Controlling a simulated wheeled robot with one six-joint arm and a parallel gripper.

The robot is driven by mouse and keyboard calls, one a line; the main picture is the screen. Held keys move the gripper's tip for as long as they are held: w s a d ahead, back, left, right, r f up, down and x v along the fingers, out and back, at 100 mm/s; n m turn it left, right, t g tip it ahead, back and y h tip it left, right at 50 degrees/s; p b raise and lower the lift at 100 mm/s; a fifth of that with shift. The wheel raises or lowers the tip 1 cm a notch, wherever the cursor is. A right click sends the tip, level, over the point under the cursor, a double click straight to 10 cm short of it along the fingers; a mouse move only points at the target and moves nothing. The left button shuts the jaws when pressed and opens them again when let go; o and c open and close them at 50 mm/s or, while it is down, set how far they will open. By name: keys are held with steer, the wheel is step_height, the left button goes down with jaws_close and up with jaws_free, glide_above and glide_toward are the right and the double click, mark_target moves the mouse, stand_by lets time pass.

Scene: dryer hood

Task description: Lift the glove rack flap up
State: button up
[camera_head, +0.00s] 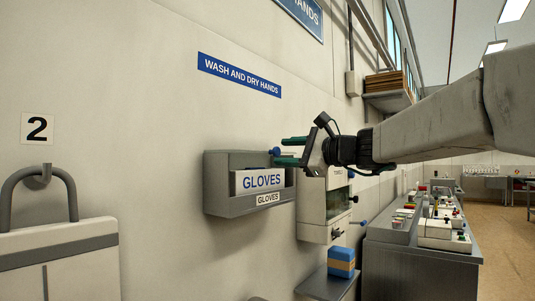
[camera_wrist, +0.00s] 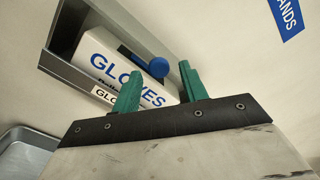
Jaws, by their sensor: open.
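The glove rack (camera_head: 228,204) is a grey box on the wall with a small GLOVES label on its front. A white box marked GLOVES (camera_head: 262,180) sits inside; it also shows in the wrist view (camera_wrist: 105,50). A round blue knob (camera_head: 276,151) is at the rack's upper right, and shows in the wrist view (camera_wrist: 158,67) with a dark stem. My gripper (camera_head: 281,151) is open, its green fingers above and below the knob's level in the head view. In the wrist view the knob appears between the fingertips (camera_wrist: 160,70); contact cannot be told. The flap's outline is unclear.
A white dispenser (camera_head: 325,205) hangs right of the rack, close under my gripper. Below is a shelf (camera_head: 325,285) with a blue and tan block (camera_head: 341,262). A bench (camera_head: 420,260) with equipment stands right. A grey-handled unit (camera_head: 60,250) is at left.

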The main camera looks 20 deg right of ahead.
mark_target(279, 151)
steer(key=x, duration=0.5)
jaws_close()
